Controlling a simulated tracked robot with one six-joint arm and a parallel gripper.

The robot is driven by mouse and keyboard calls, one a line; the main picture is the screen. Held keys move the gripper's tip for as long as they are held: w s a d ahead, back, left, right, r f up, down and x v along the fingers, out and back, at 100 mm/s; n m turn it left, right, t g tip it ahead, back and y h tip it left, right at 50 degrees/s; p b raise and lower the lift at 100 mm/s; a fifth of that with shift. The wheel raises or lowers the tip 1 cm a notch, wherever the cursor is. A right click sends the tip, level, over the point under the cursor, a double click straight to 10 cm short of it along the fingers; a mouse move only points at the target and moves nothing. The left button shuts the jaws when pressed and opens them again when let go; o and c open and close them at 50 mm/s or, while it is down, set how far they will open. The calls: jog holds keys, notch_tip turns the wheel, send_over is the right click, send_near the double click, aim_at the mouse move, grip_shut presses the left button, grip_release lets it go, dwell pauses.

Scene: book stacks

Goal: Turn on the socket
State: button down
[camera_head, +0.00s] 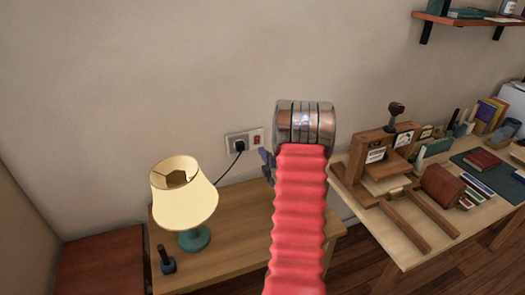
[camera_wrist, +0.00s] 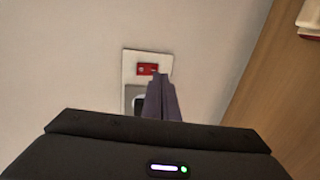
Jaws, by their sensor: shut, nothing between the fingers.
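The white wall socket (camera_head: 232,137) has a black plug in its left part and a red switch (camera_head: 257,139) at its right. In the wrist view the socket plate (camera_wrist: 147,55) stands upright, with the red switch (camera_wrist: 146,69) near its top. My gripper (camera_wrist: 160,77) is shut and empty, its tips just below and right of the switch in that picture. I cannot tell whether they touch the plate. In the head view my gripper (camera_head: 266,162) shows partly behind my arm, just right of and below the socket. The fingers hide part of the plug area.
A cream-shaded lamp (camera_head: 184,190) stands on a wooden table (camera_head: 250,205) below the socket, its black cord running up to the plug. A small dark object (camera_head: 166,260) stands in front of it. A cluttered desk (camera_head: 400,240) is at right. The wall around the socket is clear.

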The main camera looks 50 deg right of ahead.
jog(key=f+v, duration=0.2)
jog(key=v, duration=0.8)
jog(key=shift+s+a+f, duration=0.15)
jog(key=shift+s, duration=0.25)
jog(key=shift+s, duration=0.1)
